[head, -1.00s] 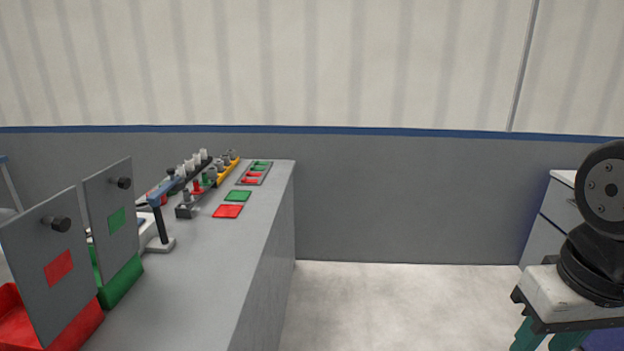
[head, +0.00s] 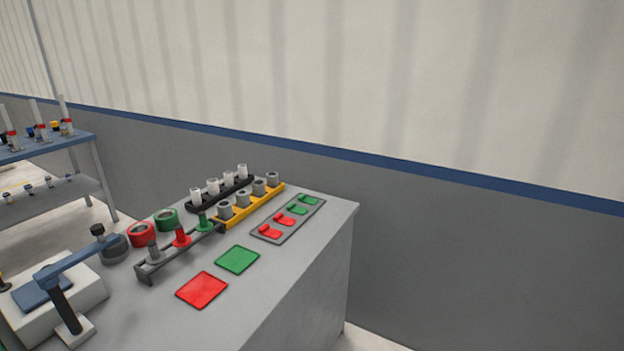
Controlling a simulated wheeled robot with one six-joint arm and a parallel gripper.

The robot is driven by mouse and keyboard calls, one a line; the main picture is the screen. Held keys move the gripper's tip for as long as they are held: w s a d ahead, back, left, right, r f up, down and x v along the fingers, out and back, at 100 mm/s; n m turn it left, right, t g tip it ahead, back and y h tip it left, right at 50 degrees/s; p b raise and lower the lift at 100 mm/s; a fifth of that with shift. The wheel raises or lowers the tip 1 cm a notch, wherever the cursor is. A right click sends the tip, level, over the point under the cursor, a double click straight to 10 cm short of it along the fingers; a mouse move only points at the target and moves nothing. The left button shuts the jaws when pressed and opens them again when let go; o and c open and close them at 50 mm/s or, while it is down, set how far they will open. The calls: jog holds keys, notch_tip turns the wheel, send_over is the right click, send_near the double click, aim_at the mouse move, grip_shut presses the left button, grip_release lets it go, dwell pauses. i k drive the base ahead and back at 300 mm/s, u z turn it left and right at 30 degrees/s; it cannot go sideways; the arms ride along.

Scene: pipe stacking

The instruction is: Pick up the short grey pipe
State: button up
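Several short grey pipes stand upright in a row on a yellow rack (head: 235,217) on the grey workbench; the nearest grey pipe (head: 225,211) is at its left end and the farthest grey pipe (head: 273,180) at its right end. Taller white pipes (head: 212,187) stand in a black rack (head: 204,208) just behind. In front, a dark grey holder (head: 180,258) carries a grey piece (head: 154,254), a red piece (head: 181,237) and a green piece (head: 203,222). My gripper is not in view.
A red square (head: 202,291) and a green square (head: 238,260) lie flat on the bench (head: 295,275). A grey tray (head: 265,238) holds red and green pieces. A blue-armed device (head: 70,270) and tape-like rolls (head: 142,234) are left. A blue shelf (head: 45,148) stands far left.

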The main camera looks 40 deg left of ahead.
aim_at(259, 186)
jog(key=u, duration=0.1)
jog(key=i, duration=1.8)
jog(key=u, duration=0.9)
jog(key=i, duration=0.95)
jog(key=u, duration=1.6)
jog(key=i, duration=0.75)
jog(key=u, duration=0.55)
